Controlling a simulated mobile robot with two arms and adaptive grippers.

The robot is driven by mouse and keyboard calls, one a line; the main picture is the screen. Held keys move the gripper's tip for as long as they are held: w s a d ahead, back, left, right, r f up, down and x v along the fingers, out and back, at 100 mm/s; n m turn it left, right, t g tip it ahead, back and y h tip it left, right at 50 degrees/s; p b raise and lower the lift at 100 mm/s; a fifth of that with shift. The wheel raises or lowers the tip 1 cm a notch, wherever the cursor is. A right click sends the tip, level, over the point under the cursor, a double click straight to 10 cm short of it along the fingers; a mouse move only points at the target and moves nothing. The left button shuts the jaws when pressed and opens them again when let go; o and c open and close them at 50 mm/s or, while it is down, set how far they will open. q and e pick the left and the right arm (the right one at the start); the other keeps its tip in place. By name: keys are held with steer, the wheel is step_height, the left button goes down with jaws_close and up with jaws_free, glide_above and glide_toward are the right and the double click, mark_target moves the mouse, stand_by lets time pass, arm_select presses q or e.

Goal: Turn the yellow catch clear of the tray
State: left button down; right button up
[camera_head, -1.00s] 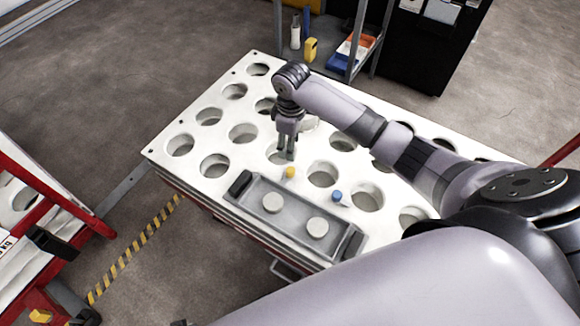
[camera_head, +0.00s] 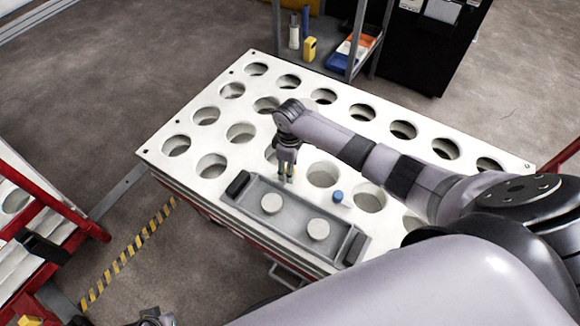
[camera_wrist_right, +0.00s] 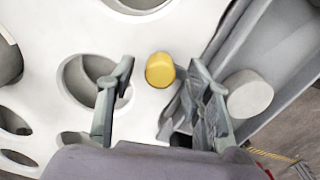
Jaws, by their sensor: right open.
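The yellow catch (camera_wrist_right: 160,70) is a round knob beside the grey tray (camera_head: 294,214). In the right wrist view it lies between the two spread fingers of my right gripper (camera_wrist_right: 158,98), with a gap to the left finger; contact with the right finger cannot be told. In the head view my right gripper (camera_head: 285,174) points down at the tray's far edge and largely hides the catch. The tray has black end handles and two pale round pieces (camera_head: 272,203) inside. A blue catch (camera_head: 337,196) stands farther right along the same edge.
The tray rests on a white table plate (camera_head: 205,140) with many round holes. A shelf with bottles and a yellow item (camera_head: 309,49) stands behind. A red frame (camera_head: 60,205) is at the left. My own arm links cover the lower right.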

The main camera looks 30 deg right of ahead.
steer(key=shift+c, duration=0.6)
jaws_close()
